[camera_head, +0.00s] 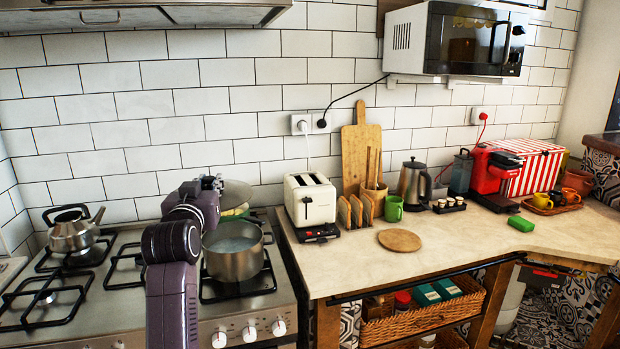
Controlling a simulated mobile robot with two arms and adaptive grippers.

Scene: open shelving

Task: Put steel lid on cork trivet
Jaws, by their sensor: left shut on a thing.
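My left gripper (213,184) is above the back of the stove, shut on the steel lid (237,193), a grey disc tilted up behind the pot. Part of the lid is hidden by the gripper. The cork trivet (400,240), a flat round brown disc, lies bare on the countertop to the right, in front of the toaster and the green mug. The gripper and lid are well to the left of it. My right gripper is not in view.
A steel pot (233,262) stands open on the stove below the gripper. A white toaster (311,204) stands between lid and trivet. A kettle (414,185), green mug (393,209) and green sponge (521,224) are nearby. The counter around the trivet is clear.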

